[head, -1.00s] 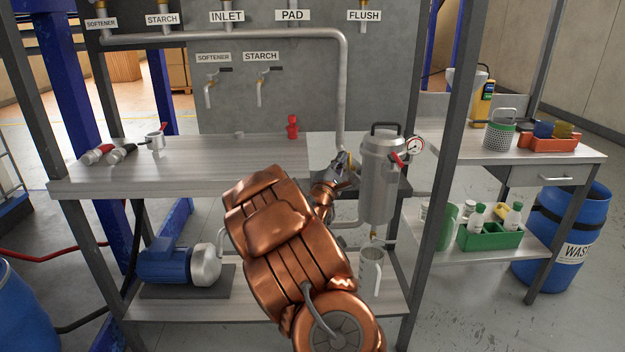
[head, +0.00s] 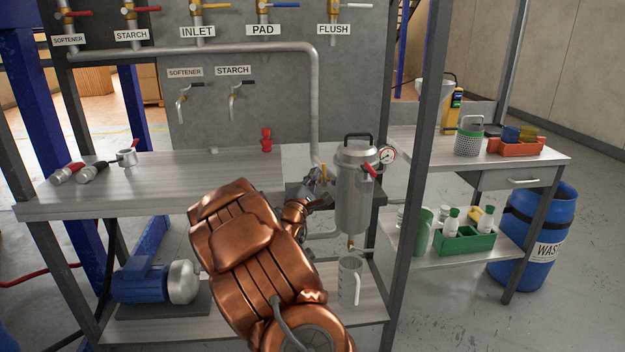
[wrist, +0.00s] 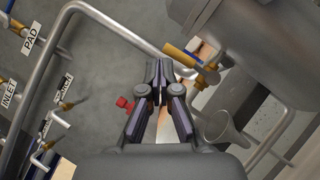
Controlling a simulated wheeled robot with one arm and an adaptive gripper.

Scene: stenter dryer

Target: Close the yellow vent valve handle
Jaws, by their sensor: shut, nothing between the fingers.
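The yellow vent valve handle (wrist: 184,54) is a flat yellow lever on a small brass valve (wrist: 208,76), beside the grey filter housing. In the wrist view it lies just right of and beyond my fingertips. In the head view the handle (head: 323,172) shows as a small, nearly upright yellow piece left of the steel filter housing (head: 354,205). My gripper (wrist: 159,66) is shut and empty, its fingertips close to the handle's free end. I cannot tell whether they touch. In the head view my gripper (head: 318,182) is partly hidden by my arm.
A red-handled valve (head: 370,170) and a gauge (head: 388,155) are on the housing's right. A vertical grey pipe (head: 314,110) stands behind my gripper. A red fitting (head: 266,140) stands on the bench (head: 180,165). A jug (head: 349,280) is below the housing.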

